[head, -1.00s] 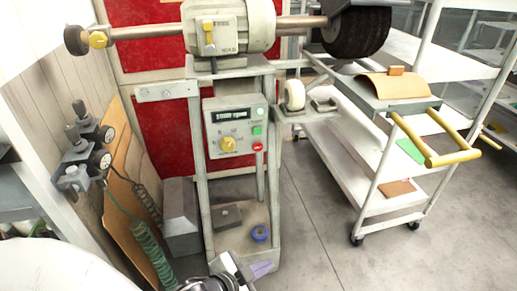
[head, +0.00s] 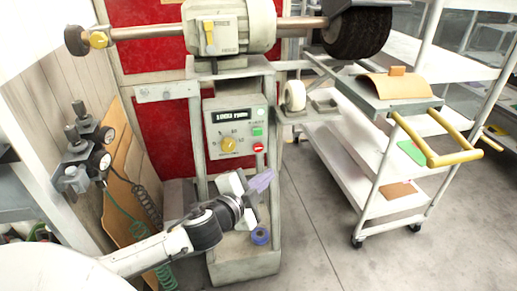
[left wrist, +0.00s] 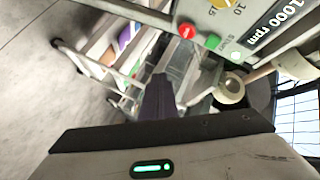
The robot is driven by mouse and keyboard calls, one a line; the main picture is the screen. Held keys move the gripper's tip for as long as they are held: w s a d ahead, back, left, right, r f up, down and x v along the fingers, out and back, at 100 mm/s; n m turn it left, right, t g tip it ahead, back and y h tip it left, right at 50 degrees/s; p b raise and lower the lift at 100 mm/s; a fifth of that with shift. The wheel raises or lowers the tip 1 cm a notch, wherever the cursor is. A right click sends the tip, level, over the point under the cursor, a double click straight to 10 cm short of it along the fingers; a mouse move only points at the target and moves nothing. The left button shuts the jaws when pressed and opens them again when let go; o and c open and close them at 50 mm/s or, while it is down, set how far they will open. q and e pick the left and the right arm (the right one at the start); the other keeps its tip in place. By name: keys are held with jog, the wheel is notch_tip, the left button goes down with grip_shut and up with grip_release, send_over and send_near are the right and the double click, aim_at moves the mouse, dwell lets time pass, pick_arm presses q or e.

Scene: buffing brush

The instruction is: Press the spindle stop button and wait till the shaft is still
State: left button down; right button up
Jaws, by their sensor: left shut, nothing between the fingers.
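The red stop button (head: 258,147) is at the lower right of the grey control box (head: 215,150); it also shows in the left wrist view (left wrist: 187,31). A green button (head: 257,132) is just above it. The display (head: 230,115) reads 1000 rpm. My left gripper (head: 266,180) is shut and empty, a little below the red button in the head view and apart from it; its fingers (left wrist: 158,98) point toward the box's edge in the wrist view. My right gripper is not in view.
A yellow knob (head: 229,145) sits left of the buttons. A white cart (head: 330,150) with a yellow handle (head: 432,145) stands at right. Gauges (head: 88,160) and hoses are at left. The floor between is clear.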

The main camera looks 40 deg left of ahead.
aim_at(258, 147)
pick_arm(q)
jog(key=w+a, duration=0.5)
jog(key=a, duration=0.1)
jog(key=shift+w+a+b, duration=0.2)
jog(key=shift+w+b, duration=0.05)
jog(key=shift+b, duration=0.1)
dwell(1.1)
dwell(0.8)
jog(key=shift+w+a, duration=0.25)
jog(key=shift+a, duration=0.05)
jog(key=shift+w+a, duration=0.25)
jog(key=shift+a, duration=0.1)
dwell(0.8)
jog(key=shift+d+p, duration=0.1)
jog(key=shift+p, duration=0.2)
jog(key=shift+s+d, duration=0.5)
jog(key=shift+s, duration=0.05)
